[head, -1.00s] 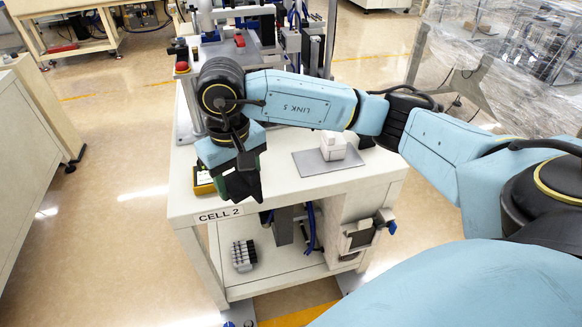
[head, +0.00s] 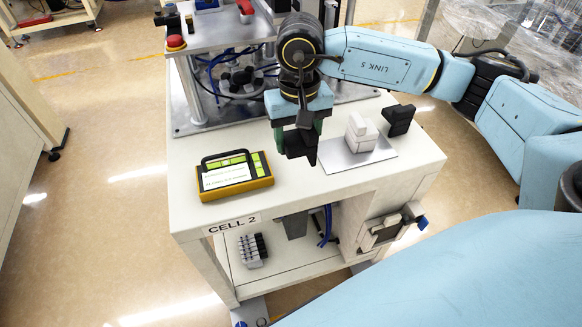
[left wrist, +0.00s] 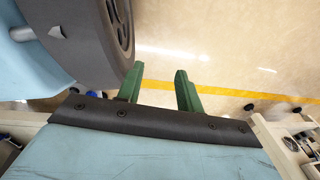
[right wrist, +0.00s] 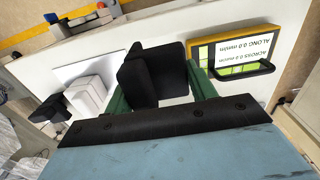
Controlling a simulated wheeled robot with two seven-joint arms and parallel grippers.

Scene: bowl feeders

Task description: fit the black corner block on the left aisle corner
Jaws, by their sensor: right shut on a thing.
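My right gripper (head: 299,138) is shut on the black corner block (head: 296,147) and holds it over the bench top, between the yellow level and the grey plate. In the right wrist view the block (right wrist: 150,75) is L-shaped or stepped and sits between the green fingers (right wrist: 160,95). The gap below it cannot be judged. The bench (head: 200,215) has its front left corner clear, beside the CELL 2 label. My left gripper (left wrist: 160,90) is open and empty over the floor; it is not in the head view.
A yellow level (head: 236,182) lies on the bench, its display reading 0.0 along and across. A machine on a metal base (head: 190,125) fills the bench's back.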

